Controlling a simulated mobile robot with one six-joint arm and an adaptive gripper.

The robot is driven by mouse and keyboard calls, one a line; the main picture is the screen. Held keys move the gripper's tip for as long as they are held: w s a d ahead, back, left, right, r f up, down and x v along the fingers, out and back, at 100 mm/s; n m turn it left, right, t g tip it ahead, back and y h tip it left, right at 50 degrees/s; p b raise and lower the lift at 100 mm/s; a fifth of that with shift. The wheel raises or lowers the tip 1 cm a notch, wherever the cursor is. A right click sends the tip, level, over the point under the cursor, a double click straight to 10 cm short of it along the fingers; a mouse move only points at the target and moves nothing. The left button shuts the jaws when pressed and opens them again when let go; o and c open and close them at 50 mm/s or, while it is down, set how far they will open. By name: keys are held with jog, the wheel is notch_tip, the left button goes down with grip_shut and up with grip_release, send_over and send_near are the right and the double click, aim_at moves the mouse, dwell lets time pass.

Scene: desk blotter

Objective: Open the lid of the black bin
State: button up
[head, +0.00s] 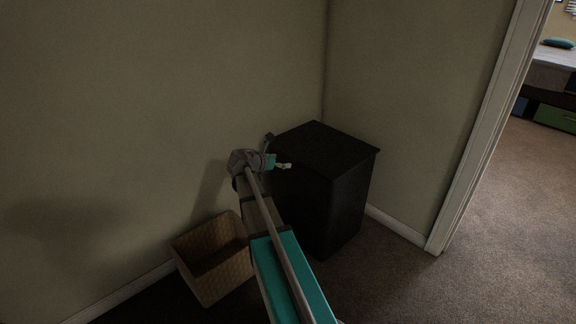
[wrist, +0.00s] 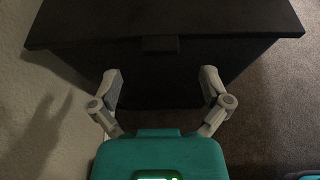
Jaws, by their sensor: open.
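The black bin (head: 335,195) stands in the room corner. Its flat lid (head: 325,146) is shut. In the wrist view the lid (wrist: 165,16) fills the top, with a small dark tab (wrist: 160,44) at the middle of its front edge. My gripper (head: 279,152) is at the bin's left side in the head view. In the wrist view my gripper (wrist: 162,84) has its two grey fingers spread wide, with nothing between them. The fingers show in front of the bin's front face (wrist: 165,68), below the lid edge. I cannot tell whether they touch it.
A woven basket (head: 212,258), open at the top, stands on the floor left of the bin, beside my arm. Walls (head: 150,110) close in behind and right of the bin. A doorway frame (head: 480,130) is at the right, with clear carpet (head: 480,240) in front.

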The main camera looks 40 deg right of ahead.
aim_at(292, 160)
jog(key=shift+b+x, duration=0.55)
jog(key=shift+x, duration=1.45)
jog(key=c, duration=1.3)
jog(key=shift+r, duration=0.1)
jog(key=shift+c, duration=0.2)
jog(key=shift+a+r+p, duration=0.1)
jog(key=shift+r+p, duration=0.05)
jog(key=shift+p, duration=0.15)
